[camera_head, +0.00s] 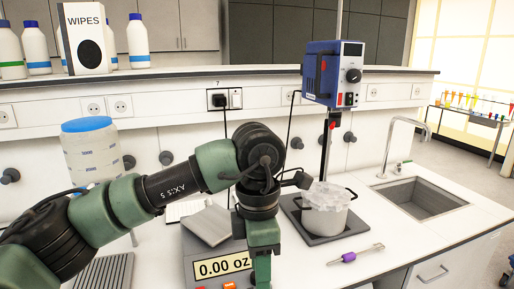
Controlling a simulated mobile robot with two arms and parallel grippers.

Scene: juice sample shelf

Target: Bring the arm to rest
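My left arm comes in from the left in green and black segments, raised and bent over the white bench. Its gripper (262,272) points down at the bottom centre, just in front of the scale (205,269), which reads 0.00 oz. The fingertips run to the lower picture edge, and I cannot tell whether they are open or shut. I see nothing held in it. My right gripper is not in view.
A pot (325,216) stands on a dark plate under a blue stirrer (333,74). A purple-handled tool (355,254) lies to its right, before the sink (420,198). A blue-lidded container (90,152) stands at left. Bottles and a WIPES box (84,50) stand on the shelf.

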